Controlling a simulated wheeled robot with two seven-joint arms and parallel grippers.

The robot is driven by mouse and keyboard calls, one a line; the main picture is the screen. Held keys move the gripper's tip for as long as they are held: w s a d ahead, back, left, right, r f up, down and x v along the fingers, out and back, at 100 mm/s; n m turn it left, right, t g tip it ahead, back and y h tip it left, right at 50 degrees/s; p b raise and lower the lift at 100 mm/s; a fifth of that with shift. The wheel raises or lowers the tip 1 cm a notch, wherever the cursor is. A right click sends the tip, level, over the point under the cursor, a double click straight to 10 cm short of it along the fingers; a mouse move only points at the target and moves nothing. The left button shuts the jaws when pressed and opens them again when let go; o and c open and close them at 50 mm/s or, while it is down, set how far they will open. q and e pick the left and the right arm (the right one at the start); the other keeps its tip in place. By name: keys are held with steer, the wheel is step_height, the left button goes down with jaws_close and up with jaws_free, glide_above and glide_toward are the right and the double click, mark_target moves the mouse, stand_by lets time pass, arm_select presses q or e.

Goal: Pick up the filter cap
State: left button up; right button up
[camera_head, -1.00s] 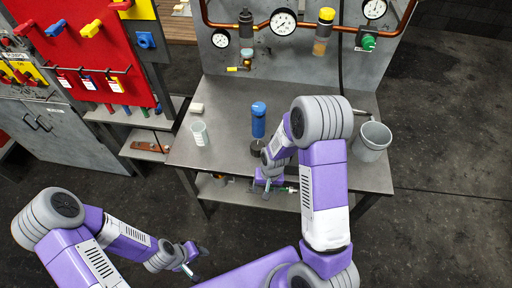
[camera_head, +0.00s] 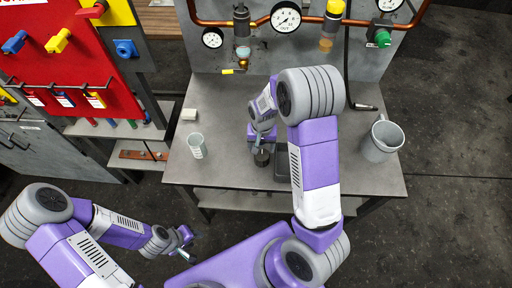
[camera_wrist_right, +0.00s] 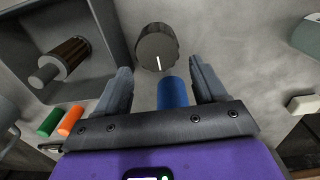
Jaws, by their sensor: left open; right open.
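A dark round knurled cap with a white line, which looks like the filter cap (camera_wrist_right: 157,47), lies just beyond my right fingertips in the right wrist view. In the head view the cap (camera_head: 262,158) sits on the bench near its front edge. My right gripper (camera_wrist_right: 163,68) is open, its fingers apart and not around the cap; in the head view it shows over the bench (camera_head: 260,142). A blue cylinder (camera_wrist_right: 172,92) shows between the finger bases; I cannot tell its height. My left gripper (camera_head: 188,248) is open and empty, away from the bench.
A grey tray (camera_head: 282,168) holding a brown ribbed cylinder (camera_wrist_right: 68,58) lies beside the cap. Green (camera_wrist_right: 49,122) and orange (camera_wrist_right: 70,121) cylinders are near it. A cup (camera_head: 197,147), white block (camera_head: 189,114) and grey pitcher (camera_head: 380,140) stand on the bench (camera_head: 225,174).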

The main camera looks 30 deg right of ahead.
mark_target(262, 155)
steer(key=f, duration=0.4)
steer(key=f+b, duration=0.1)
steer(key=f, duration=0.1)
steer(key=shift+s+f, duration=0.3)
steer(key=c, duration=0.7)
